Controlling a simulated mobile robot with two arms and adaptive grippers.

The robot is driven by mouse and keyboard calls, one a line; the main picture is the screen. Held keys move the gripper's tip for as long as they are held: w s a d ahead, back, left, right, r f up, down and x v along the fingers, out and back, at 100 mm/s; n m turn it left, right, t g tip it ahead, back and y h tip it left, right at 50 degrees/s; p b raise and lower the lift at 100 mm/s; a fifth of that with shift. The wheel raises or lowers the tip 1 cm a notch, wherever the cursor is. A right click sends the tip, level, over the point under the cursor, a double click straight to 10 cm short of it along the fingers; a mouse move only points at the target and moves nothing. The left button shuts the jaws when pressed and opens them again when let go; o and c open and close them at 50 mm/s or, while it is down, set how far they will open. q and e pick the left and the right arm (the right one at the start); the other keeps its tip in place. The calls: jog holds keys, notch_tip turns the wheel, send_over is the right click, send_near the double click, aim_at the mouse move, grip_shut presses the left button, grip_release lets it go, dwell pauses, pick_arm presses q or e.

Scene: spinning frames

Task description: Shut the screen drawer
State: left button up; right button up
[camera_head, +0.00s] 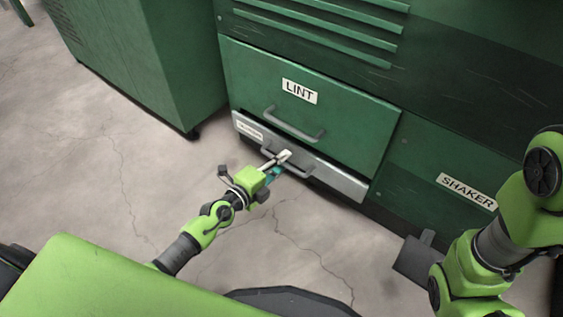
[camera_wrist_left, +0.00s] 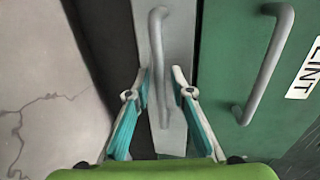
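The screen drawer (camera_head: 342,182) is a low grey-metal front under the green LINT panel, with a small label at its left end too small to read. It stands out a little from the cabinet, with a dark gap above it. Its grey bar handle (camera_head: 302,170) is partly hidden by my left gripper (camera_head: 284,156). In the left wrist view the gripper (camera_wrist_left: 160,78) is open, with one pale finger on each side of the drawer handle (camera_wrist_left: 158,52); I cannot tell whether they touch it. My right arm shows at the right, but its gripper is out of view.
The LINT panel (camera_head: 340,112) with its own handle (camera_head: 293,126) is just above the drawer. A SHAKER panel (camera_head: 440,165) is to the right. A separate green cabinet (camera_head: 150,60) stands at left. A dark flat piece (camera_head: 418,262) lies low at right.

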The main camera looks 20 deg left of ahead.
pick_arm(q)
grip_shut()
jog(key=shift+w+d+r+p, duration=0.1)
jog(key=shift+w+d+p, duration=0.1)
jog(key=shift+w, duration=0.45)
jog(key=shift+w+d+p, duration=0.1)
jog(key=shift+w+d, duration=0.05)
jog(key=shift+w, duration=0.45)
jog(key=shift+o, duration=1.9)
grip_release()
jog(key=shift+w+d, duration=0.15)
jog(key=v, duration=1.2)
jog(key=shift+f, duration=0.2)
